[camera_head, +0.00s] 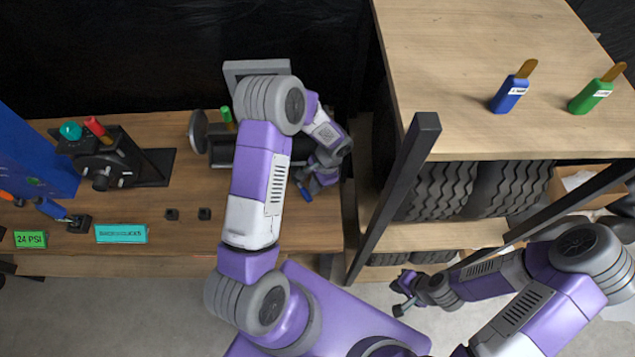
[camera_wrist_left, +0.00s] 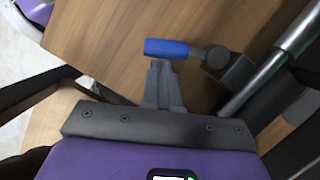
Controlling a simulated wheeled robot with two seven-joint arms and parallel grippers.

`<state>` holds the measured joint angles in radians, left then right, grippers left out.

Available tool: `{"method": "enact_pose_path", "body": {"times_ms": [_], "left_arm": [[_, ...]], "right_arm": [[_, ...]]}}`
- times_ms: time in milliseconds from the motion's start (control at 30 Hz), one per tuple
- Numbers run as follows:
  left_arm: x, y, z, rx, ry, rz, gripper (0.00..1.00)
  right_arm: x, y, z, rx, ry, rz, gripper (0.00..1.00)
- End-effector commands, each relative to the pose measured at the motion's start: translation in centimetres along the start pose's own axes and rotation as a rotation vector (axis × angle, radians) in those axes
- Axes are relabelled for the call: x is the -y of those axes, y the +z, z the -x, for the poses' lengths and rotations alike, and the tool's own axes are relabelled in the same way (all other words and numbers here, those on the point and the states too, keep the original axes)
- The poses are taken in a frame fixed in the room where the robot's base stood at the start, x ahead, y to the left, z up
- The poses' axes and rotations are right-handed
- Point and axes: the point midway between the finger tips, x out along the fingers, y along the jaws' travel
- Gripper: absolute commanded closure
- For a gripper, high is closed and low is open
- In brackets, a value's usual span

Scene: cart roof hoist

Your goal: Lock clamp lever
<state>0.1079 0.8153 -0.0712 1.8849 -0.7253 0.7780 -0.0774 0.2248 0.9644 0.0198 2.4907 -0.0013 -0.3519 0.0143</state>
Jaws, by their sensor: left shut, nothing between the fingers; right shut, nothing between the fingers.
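The clamp lever has a blue handle (camera_wrist_left: 166,48) on a grey metal arm that runs to a dark pivot block (camera_wrist_left: 232,70) beside a round metal bar. In the left wrist view the handle lies roughly level across the picture. My left gripper (camera_wrist_left: 160,68) is shut and empty, with its fingertips right at the handle's near side. I cannot tell whether they touch it. In the head view my left arm reaches over the bench's right end and hides most of the clamp. My right gripper (camera_head: 405,296) is shut and empty, low beside the shelf, away from the lever.
The wooden bench (camera_head: 185,225) carries a black fixture (camera_head: 110,160) with red and teal knobs, a 24 PSI sign (camera_head: 30,239) and a teal label block (camera_head: 121,234). A dark post (camera_head: 395,195) and a shelf with tyres (camera_head: 440,190) stand right of my left arm.

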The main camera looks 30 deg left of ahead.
Motion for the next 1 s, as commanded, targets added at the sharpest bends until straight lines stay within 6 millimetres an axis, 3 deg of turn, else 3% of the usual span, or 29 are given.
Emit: {"method": "enact_pose_path", "body": {"times_ms": [500, 1000], "left_arm": [[-0.8, 2.5, -0.9, 0.002, -0.110, -0.364, 1.00], [-0.8, 3.2, -1.1, 0.002, -0.140, -0.458, 1.00]], "right_arm": [[-0.5, -0.1, -1.4, 0.000, 0.000, 0.000, 1.00], [-0.7, -0.1, -1.8, 0.000, 0.000, 0.000, 1.00]]}}
